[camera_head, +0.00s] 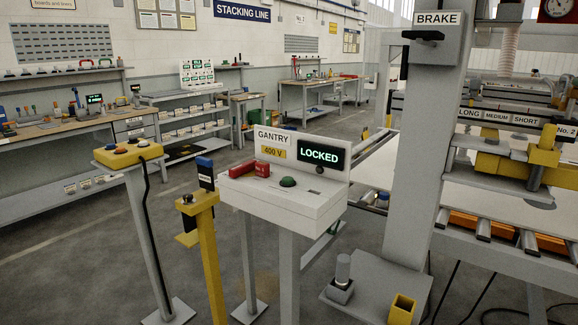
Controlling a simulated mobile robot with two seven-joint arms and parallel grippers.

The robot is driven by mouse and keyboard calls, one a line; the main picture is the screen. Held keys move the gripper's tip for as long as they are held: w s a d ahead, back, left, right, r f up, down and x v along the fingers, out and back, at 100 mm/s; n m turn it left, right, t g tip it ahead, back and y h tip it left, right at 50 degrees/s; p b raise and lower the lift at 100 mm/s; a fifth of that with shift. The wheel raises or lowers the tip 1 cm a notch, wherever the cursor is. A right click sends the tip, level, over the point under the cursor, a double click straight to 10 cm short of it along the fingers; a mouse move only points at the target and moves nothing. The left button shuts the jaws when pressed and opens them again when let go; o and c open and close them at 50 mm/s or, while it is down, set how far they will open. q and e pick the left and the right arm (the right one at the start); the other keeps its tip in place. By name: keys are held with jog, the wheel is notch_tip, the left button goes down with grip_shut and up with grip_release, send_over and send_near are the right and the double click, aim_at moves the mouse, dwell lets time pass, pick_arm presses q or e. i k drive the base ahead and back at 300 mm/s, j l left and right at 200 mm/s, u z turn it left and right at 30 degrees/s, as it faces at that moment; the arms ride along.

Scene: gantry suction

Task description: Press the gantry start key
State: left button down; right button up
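The gantry console (300,208) is a white sloped box on grey legs in the middle of the view. Its upright back panel carries a "GANTRY" label (272,137), a yellow "400 V" label and a display (319,155) reading "LOCKED" in green. A round green key (288,182) sits on the console's top face. A red block-shaped part (247,169) and a second red part (263,170) sit left of it. A small dark round part (320,170) is below the display. Neither of my grippers shows.
A yellow button box (128,153) on a post and a yellow stand (205,215) with a dark-blue-topped part stand left of the console. A grey column (425,150) with a "BRAKE" lever (423,36) rises at right, beside a roller table. Floor between console and back benches is mostly clear.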

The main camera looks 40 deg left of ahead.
aim_at(287, 179)
jog(key=j+z, duration=0.1)
jog(key=j, duration=1.2)
